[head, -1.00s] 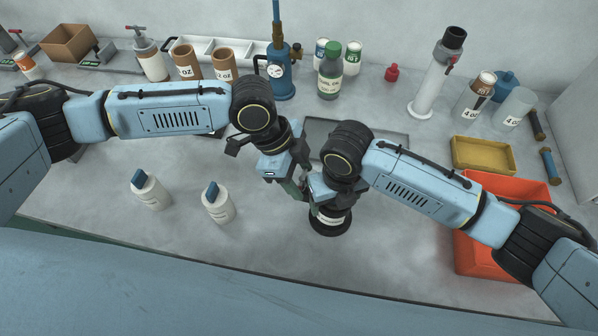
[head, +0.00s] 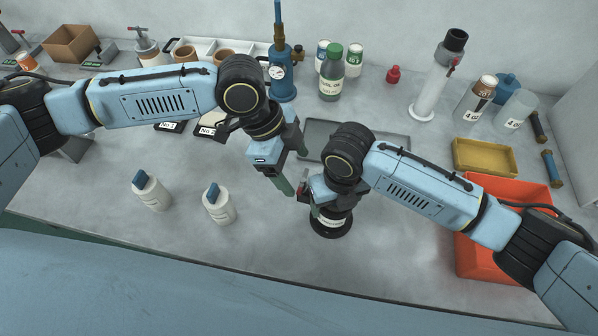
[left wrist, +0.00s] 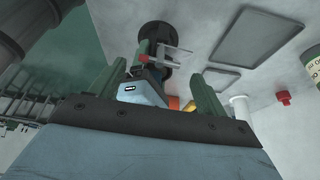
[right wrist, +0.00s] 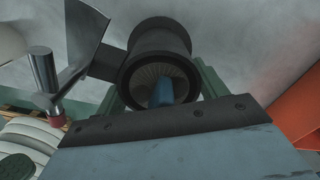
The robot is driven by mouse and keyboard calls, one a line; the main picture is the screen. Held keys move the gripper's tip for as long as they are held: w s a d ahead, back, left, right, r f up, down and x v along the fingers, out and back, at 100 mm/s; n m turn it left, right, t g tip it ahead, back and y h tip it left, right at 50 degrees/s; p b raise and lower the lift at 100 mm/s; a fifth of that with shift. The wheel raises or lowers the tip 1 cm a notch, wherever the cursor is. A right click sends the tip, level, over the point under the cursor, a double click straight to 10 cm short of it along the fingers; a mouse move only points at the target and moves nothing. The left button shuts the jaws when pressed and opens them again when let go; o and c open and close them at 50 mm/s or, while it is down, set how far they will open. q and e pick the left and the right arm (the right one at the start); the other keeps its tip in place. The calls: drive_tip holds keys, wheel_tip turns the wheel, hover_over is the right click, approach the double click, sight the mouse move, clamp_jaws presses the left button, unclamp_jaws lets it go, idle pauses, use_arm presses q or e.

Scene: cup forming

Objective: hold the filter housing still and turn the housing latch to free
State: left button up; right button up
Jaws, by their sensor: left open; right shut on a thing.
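The filter housing (head: 331,224) is a black round body with a white label, upright on the bench. In the right wrist view its black rim (right wrist: 160,40) surrounds a pleated inside with a blue piece. My right gripper (head: 322,192) is shut on the housing from above and hides much of it. The housing latch (right wrist: 44,72) appears as a metal lever with a red tip, beside the housing; its red part also shows in the left wrist view (left wrist: 145,58). My left gripper (head: 291,168) is open and empty, up and left of the housing, apart from the latch.
Two white bottles (head: 219,205) with blue caps stand at the front left. A grey tray (head: 390,143) lies behind my right gripper. An orange bin (head: 480,255) and a yellow tray (head: 483,157) are at the right. The bench between the bottles and the housing is clear.

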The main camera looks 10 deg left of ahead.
use_arm(q)
drive_tip(key=v, duration=0.8)
use_arm(e)
drive_tip(key=o, duration=1.4)
